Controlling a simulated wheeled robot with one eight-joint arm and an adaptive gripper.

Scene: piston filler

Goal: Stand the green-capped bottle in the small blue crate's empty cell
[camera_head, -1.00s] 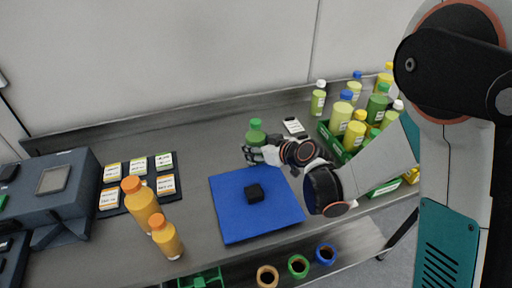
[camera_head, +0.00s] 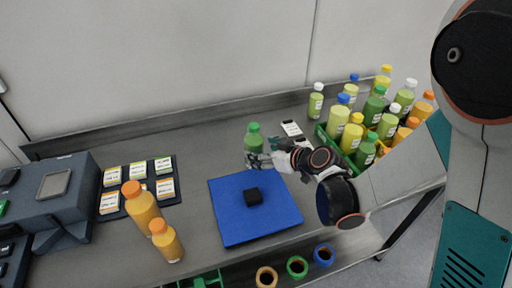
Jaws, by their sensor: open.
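A green bottle with a green cap (camera_head: 253,139) stands upright on the grey worktop, just behind the blue mat. My gripper (camera_head: 259,161) is low at this bottle, its fingers across the lower part in the picture. The jaws are open; I cannot tell whether they touch the bottle or reach around it. Its base is hidden by the fingers. More green-capped bottles (camera_head: 375,104) stand among others in a green crate at the right. I cannot make out a small blue crate in this view.
Two orange bottles (camera_head: 141,206) and a card tray (camera_head: 177,194) are at the left. The green crate (camera_head: 321,133) is behind my forearm. Coloured rings (camera_head: 297,266) sit below the front edge.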

